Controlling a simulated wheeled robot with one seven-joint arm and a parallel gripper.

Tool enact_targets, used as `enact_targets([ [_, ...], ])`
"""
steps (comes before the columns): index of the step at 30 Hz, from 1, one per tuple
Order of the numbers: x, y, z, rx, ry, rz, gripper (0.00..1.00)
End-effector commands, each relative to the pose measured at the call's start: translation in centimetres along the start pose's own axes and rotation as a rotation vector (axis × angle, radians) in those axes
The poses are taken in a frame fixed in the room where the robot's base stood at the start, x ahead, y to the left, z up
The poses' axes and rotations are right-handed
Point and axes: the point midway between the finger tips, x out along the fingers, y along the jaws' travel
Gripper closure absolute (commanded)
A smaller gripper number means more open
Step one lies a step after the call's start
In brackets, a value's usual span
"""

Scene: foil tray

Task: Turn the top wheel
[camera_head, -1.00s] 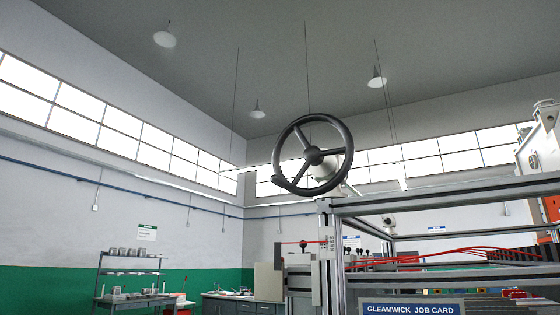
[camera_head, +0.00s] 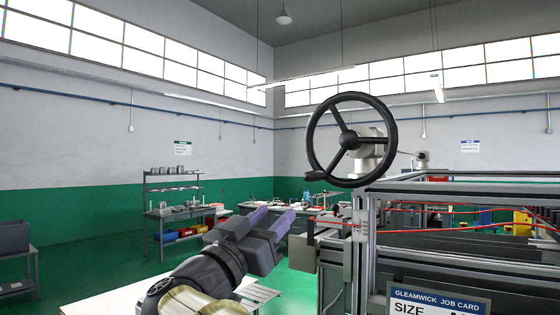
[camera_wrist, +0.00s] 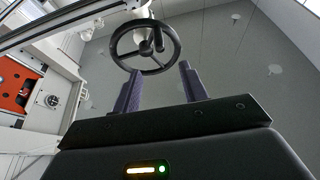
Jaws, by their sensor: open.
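The top wheel (camera_head: 309,138) is a black three-spoke handwheel with a crank handle on its rim, at the lower left in the head view. It is mounted on a pale shaft housing (camera_head: 366,150) at the top corner of a metal frame. In the wrist view the wheel (camera_wrist: 119,53) shows ahead, just beyond the fingertips. My gripper (camera_head: 273,215) is below and to the left of the wheel in the head view. Its two purple fingers also show in the wrist view (camera_wrist: 158,72), spread apart with nothing between them. The gripper is apart from the wheel.
The aluminium frame (camera_head: 470,190) with red cables stands at the right, carrying a job card (camera_head: 438,304). A white table (camera_head: 100,304) is low in front. A shelf with bins (camera_head: 172,208) stands farther back. Open air surrounds the wheel's left side.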

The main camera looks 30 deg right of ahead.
Motion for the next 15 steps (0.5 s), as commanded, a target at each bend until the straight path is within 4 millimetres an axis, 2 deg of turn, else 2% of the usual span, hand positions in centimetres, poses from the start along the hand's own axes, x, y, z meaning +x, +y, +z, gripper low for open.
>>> enact_targets([
  [11,0.2,0.3,0.0,-0.004,-0.002,0.012,0.57],
  [15,1.2,0.3,-0.1,-0.005,-0.002,0.014,0.57],
])
